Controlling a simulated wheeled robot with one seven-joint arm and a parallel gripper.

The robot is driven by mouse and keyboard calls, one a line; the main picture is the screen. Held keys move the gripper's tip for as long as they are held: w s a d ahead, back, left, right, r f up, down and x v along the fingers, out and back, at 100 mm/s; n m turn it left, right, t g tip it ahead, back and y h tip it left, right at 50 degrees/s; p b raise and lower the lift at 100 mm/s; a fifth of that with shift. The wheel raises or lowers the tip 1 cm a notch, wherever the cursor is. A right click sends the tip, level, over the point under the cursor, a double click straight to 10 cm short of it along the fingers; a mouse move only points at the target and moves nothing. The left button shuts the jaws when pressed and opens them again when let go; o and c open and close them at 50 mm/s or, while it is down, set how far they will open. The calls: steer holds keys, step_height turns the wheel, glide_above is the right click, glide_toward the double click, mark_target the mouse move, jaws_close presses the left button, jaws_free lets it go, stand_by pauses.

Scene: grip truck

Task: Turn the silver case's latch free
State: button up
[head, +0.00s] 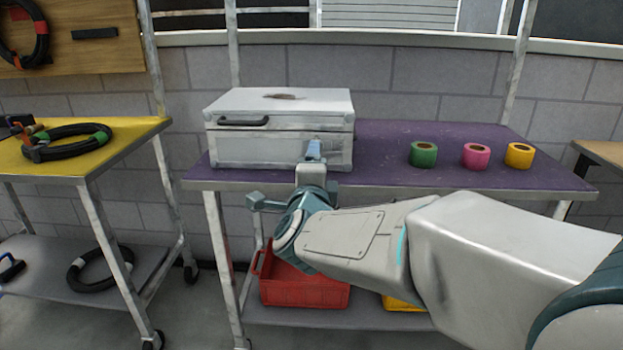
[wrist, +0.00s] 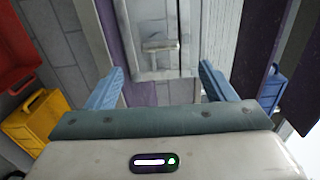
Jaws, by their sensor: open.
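The silver case (head: 255,151) sits closed on the left part of the purple-topped table (head: 385,150). Its black handle (head: 244,122) is on the front, left of my gripper. In the wrist view the case (wrist: 210,35) fills the upper middle, with a small grey T-shaped latch (wrist: 158,46) on its face. My gripper (wrist: 161,68) is open, its two blue fingers on either side of the latch and apart from it. In the head view my gripper (head: 314,150) is in front of the case's right front, and the latch is hidden behind it.
Green (head: 423,154), pink (head: 476,155) and yellow (head: 519,155) tape rolls stand on the table's right. A red crate (head: 305,288) and a yellow bin (head: 400,302) are on the lower shelf. A yellow-topped cart (head: 100,150) with black coils stands left.

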steer(key=s, duration=0.5)
steer(key=shift+a, duration=0.1)
step_height(320, 180, up, 6)
steer(key=s+d+n+g+y+p, duration=0.2)
steer(key=n+g+y+p, duration=0.25)
steer(key=n+p, duration=0.7)
steer(key=s+d+r+n+g+h+p, duration=0.2)
steer(key=s+d+n+g+p, duration=0.1)
steer(key=s+d+g+p, duration=0.2)
steer(key=s+d+r+n+g+h+p, duration=0.2)
steer(key=s+d+n+g+p, duration=0.2)
steer(key=s+d+p, duration=0.5)
steer(key=s+g+p, duration=0.1)
steer(key=s+p, duration=0.1)
steer(key=s, duration=0.1)
steer(key=shift+s+d+g, duration=0.2)
steer(key=shift+s+g, duration=0.1)
steer(key=shift+g, duration=0.05)
steer(key=shift+r, duration=0.1)
steer(key=shift+c, duration=0.3)
